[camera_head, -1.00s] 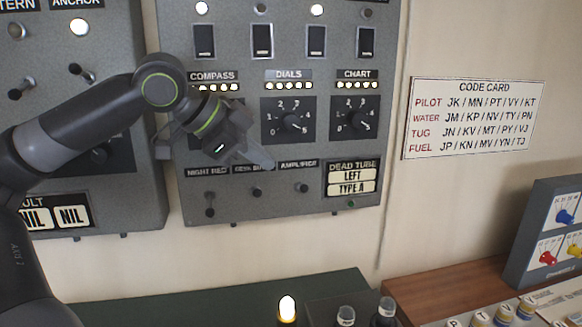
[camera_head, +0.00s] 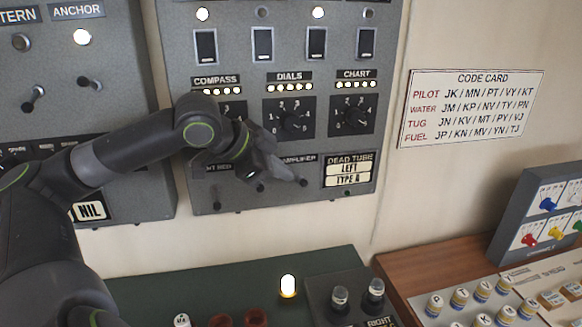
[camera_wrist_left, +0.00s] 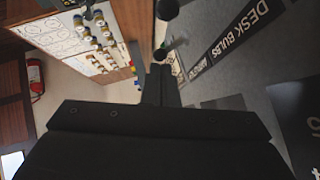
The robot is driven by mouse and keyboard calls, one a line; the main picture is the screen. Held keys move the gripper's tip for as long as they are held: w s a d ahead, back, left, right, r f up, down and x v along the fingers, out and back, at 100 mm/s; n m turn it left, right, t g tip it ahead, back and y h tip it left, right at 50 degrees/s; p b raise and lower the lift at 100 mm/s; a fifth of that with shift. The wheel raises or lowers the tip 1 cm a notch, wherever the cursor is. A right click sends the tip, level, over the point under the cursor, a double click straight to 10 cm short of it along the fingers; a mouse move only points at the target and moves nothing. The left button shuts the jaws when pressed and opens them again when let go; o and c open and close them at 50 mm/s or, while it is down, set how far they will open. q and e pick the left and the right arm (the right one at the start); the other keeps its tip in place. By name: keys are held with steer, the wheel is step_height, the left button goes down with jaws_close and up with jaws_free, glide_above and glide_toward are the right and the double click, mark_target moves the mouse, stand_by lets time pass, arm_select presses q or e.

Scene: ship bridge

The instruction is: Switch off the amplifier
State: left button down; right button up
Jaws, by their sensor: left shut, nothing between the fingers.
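The amplifier switch (camera_head: 303,182) is a small dark toggle under the AMPLIFIER label (camera_head: 302,158), low on the grey wall panel. My left gripper (camera_head: 292,174) is shut and empty, its tips just left of this toggle; I cannot tell whether they touch it. In the left wrist view the shut fingers (camera_wrist_left: 161,86) point at a dark round knob (camera_wrist_left: 160,54), probably the amplifier toggle. The DESK BULBS label (camera_wrist_left: 236,38) is beside it. In the head view the gripper covers part of the labels. My right gripper is not in view.
The desk-bulbs toggle (camera_head: 260,188) and night-red toggle (camera_head: 217,206) are close by on the left. Rotary dials (camera_head: 290,120) sit above. The DEAD TUBE plate (camera_head: 348,172) is at the right. A lit bulb (camera_head: 288,285) stands on the desk below.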

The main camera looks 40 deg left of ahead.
mark_target(301, 182)
arm_select(q)
steer(key=shift+p+x, duration=0.55)
steer(key=shift+x, duration=1.05)
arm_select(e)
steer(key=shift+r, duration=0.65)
arm_select(q)
steer(key=shift+w, duration=0.1)
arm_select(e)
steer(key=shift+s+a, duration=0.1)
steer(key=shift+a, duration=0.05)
